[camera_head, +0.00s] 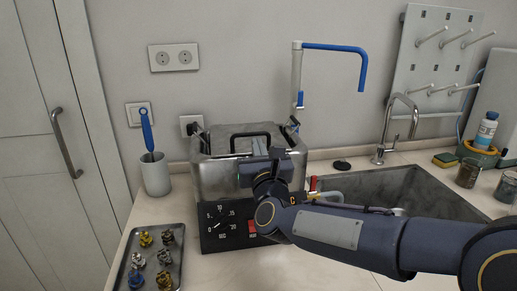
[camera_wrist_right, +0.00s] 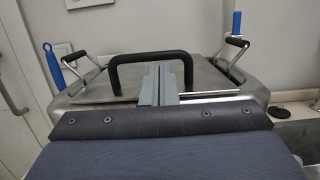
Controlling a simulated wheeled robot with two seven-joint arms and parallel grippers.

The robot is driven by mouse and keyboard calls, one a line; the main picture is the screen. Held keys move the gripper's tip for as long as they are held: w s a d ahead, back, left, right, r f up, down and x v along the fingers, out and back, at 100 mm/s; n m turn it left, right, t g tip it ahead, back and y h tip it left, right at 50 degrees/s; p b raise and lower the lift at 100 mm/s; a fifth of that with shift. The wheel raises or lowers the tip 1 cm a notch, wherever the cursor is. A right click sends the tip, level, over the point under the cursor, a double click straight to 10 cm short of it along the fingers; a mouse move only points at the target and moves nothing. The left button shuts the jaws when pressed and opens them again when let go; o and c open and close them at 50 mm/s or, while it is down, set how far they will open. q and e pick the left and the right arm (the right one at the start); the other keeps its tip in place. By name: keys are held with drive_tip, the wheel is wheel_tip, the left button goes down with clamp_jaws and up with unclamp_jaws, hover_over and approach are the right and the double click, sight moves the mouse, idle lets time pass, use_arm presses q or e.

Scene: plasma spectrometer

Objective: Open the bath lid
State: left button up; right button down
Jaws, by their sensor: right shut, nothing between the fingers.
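The bath (camera_head: 214,176) is a metal box with a dark control panel on its front, standing on the counter left of the sink. Its lid (camera_head: 224,143) lies flat and closed on top, with a black arched handle (camera_head: 250,136). In the right wrist view the lid (camera_wrist_right: 105,95) and its handle (camera_wrist_right: 128,58) are straight ahead. My right gripper (camera_wrist_right: 165,70) is shut and empty, its fingers over the lid close to the handle; I cannot tell if they touch it. In the head view the gripper (camera_head: 258,147) is partly hidden by my arm. My left gripper is not in view.
A tray (camera_head: 122,265) with several small metal parts lies at the front left. A cup (camera_head: 156,176) with a blue brush stands left of the bath. The sink (camera_head: 400,190) and tap (camera_head: 385,130) are at the right. Metal side handles (camera_wrist_right: 232,50) rise at the bath's back corners.

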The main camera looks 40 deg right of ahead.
drive_tip(key=w+r+g+p, duration=0.1)
drive_tip(key=r+p, duration=0.2)
drive_tip(key=p, duration=0.2)
drive_tip(key=w+d+r+g+y+p, duration=0.1)
drive_tip(key=r+p, duration=0.3)
drive_tip(key=p, duration=0.1)
drive_tip(key=w+r+g+y+p, duration=0.1)
drive_tip(key=r+p, duration=0.2)
drive_tip(key=p, duration=0.2)
drive_tip(key=shift+d+r+g+p, duration=0.15)
drive_tip(key=shift+d+g+p, duration=0.15)
drive_tip(key=shift+g, duration=0.1)
drive_tip(key=w+d+r+p, duration=0.4)
drive_tip(key=w+r, duration=0.3)
drive_tip(key=w, duration=0.1)
drive_tip(key=shift+w+d, duration=0.3)
drive_tip(key=shift+d, duration=0.1)
idle(0.4)
